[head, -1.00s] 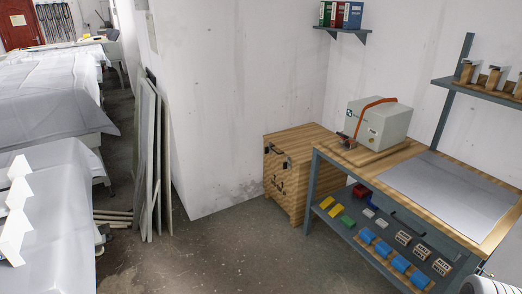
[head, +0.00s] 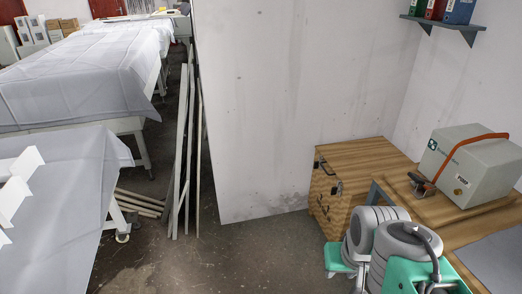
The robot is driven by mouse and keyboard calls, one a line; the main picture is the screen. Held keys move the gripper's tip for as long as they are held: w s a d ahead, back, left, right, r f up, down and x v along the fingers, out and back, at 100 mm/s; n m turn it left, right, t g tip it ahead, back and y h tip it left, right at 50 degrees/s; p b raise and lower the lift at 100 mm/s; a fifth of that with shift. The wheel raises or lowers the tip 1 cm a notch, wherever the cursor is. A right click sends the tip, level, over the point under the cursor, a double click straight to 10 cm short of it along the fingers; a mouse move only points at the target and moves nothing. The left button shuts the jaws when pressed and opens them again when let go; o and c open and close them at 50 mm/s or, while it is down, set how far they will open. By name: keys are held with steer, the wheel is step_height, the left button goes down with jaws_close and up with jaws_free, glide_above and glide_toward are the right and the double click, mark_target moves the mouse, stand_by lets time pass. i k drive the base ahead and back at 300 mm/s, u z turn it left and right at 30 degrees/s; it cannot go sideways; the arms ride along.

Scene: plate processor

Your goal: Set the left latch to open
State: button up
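A wooden chest (head: 365,158) stands in the corner against the white wall, lid shut. Its left latch (head: 318,162) is a small dark metal piece high on the front, near the left end. A right latch (head: 337,187) sits farther along the same front. Both are too small to tell whether they are open or shut. My arm shows at the lower right as white-grey and mint-green links, in front of the chest's lower right part. I cannot make out my gripper's fingers in the head view.
A workbench (head: 440,208) stands right of the chest, with a grey box machine (head: 468,165) on it. Tall panels (head: 186,150) lean by the wall at left, with planks (head: 140,203) on the floor. Cloth-covered tables (head: 70,80) line the left. Floor in the middle is clear.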

mark_target(316, 164)
steer(key=u, duration=0.7)
steer(key=i, duration=2)
steer(key=u, duration=0.7)
steer(key=i, duration=0.65)
